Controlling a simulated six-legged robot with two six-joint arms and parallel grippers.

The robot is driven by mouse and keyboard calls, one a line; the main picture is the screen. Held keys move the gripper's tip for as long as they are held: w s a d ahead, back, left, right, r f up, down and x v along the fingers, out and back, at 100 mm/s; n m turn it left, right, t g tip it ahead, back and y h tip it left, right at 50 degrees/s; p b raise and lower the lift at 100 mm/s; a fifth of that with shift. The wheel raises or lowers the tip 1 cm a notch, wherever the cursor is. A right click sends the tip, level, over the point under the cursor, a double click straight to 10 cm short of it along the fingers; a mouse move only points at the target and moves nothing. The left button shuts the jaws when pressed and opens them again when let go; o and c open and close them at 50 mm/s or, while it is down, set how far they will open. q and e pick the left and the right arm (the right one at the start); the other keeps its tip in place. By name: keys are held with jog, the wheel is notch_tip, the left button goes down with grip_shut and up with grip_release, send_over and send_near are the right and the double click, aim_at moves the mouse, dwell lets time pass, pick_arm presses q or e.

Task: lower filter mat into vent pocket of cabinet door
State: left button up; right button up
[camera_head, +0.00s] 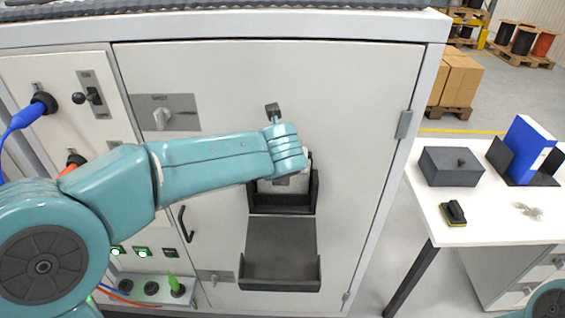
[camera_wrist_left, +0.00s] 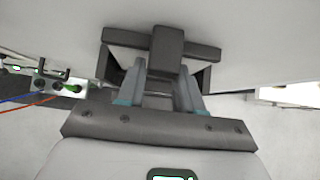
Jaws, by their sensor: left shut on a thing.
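The light grey filter mat (camera_head: 287,185) shows just below my left wrist in the head view, in front of the upper part of the dark vent pocket (camera_head: 314,195) on the cabinet door (camera_head: 365,90). My left gripper (camera_wrist_left: 161,64) is shut on a dark block (camera_wrist_left: 168,45), seemingly the mat's grip, with a finger on each side. A dark crossbar (camera_wrist_left: 205,52) runs behind that block. My forearm and wrist hide the mat's top and the fingers in the head view, so how deep the mat sits cannot be told. My right gripper is out of view.
A dark panel with side walls (camera_head: 280,250) lies below the pocket. A black door handle (camera_head: 185,225) is left of it. At right, a white table (camera_head: 480,225) carries a dark box (camera_head: 450,166), a blue binder (camera_head: 530,145) and a small brush (camera_head: 453,212).

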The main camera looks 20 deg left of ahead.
pick_arm(q)
notch_tip(320, 180, down, 2)
jog(key=shift+f+b, duration=0.25)
jog(key=shift+b, duration=0.6)
jog(key=o, duration=1.7)
jog(key=shift+r, duration=0.1)
jog(key=p+v, duration=0.3)
jog(key=v, duration=0.5)
jog(key=shift+p, duration=0.3)
